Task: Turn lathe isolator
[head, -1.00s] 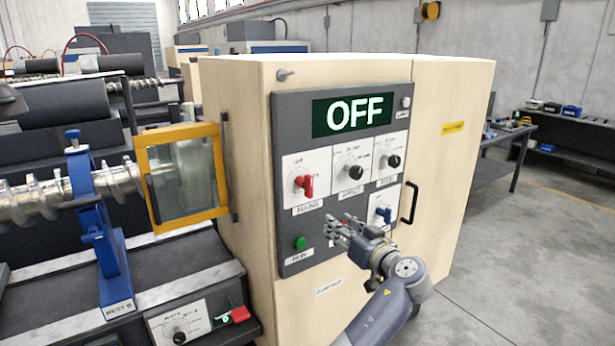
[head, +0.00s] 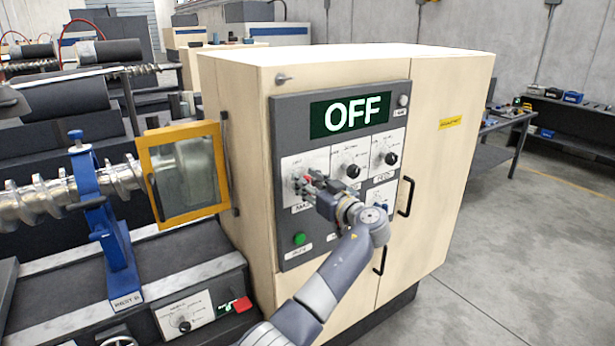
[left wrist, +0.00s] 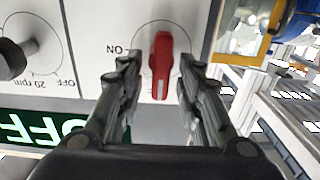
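The red isolator handle (left wrist: 161,65) is on a white plate of the grey control panel (head: 283,225). The lettering "ON" shows beside it in the left wrist view. My left gripper (left wrist: 160,72) is open, with one finger on each side of the handle and a gap on both sides. In the head view my left gripper (head: 310,187) is in front of the plate and hides most of the handle. The display (head: 350,115) above reads "OFF". My right gripper is not in view.
Black knobs (head: 352,170) sit to the right of the handle, and a green button (head: 298,239) sits below. A yellow-framed guard (head: 183,170) and a lathe with a blue rest (head: 95,215) stand left of the cream cabinet (head: 455,90). The floor at right is clear.

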